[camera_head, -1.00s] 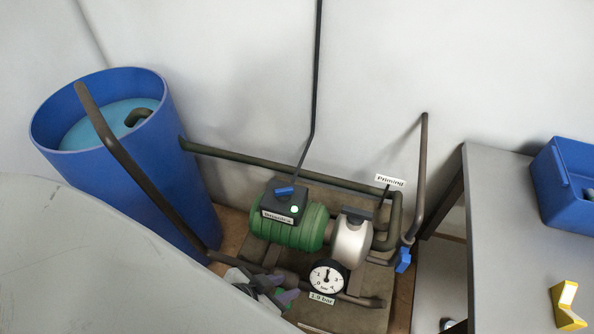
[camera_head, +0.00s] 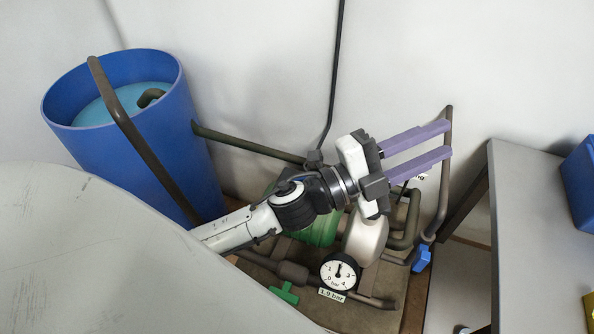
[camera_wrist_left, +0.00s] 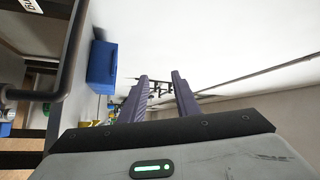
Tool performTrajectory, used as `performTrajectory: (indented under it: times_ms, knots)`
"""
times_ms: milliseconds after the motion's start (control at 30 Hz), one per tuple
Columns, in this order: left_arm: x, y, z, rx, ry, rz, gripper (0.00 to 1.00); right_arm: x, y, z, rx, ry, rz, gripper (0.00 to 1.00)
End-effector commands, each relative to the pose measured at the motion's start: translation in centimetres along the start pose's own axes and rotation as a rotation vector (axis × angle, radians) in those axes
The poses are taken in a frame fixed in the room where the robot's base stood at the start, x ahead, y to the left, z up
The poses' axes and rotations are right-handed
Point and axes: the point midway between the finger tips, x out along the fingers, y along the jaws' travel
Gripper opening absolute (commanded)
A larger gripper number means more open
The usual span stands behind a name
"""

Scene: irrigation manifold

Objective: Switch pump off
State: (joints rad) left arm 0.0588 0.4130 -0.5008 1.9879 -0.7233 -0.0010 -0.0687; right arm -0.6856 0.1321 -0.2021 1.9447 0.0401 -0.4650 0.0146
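The green pump (camera_head: 320,232) stands on a board on the floor, with its pale round housing (camera_head: 365,240) at its right. The pump's top box, with switch and lamp, is hidden behind my left wrist. My left gripper (camera_head: 447,142) appears above and in front of the pump, its two purple fingers pointing right. The fingers are apart with nothing between them; they also show apart in the left wrist view (camera_wrist_left: 160,76). The round gauge (camera_head: 341,271) has a label (camera_head: 332,295) reading 1.9 bar. My right gripper is not in view.
A blue water barrel (camera_head: 185,150) stands at the left with a pipe (camera_head: 140,145) over its rim. A green handle (camera_head: 285,293) and a blue handle (camera_head: 422,258) sit on the pipework. A grey table (camera_head: 540,260) with a blue crate (camera_head: 582,185) is at the right.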

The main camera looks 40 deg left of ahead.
Motion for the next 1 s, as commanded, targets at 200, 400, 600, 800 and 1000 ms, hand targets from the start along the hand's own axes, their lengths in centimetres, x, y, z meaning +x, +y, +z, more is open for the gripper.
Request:
performTrajectory:
  times_ms: [200,400,600,800,1000]
  knots:
    - [0.0,4.8,-8.2,0.698,0.710,0.179,0.29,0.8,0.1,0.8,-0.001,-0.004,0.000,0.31]
    - [-7.0,10.8,1.3,1.224,1.177,0.677,0.29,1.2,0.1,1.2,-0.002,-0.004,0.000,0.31]
    - [-14.1,6.3,15.3,1.437,1.335,1.277,0.29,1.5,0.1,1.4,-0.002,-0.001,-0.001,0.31]
    - [-18.0,1.6,20.8,1.440,1.337,1.586,0.29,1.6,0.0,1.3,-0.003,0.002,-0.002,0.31]
    - [-19.0,2.8,22.0,1.431,1.341,1.621,0.29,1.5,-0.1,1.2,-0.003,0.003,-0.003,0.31]
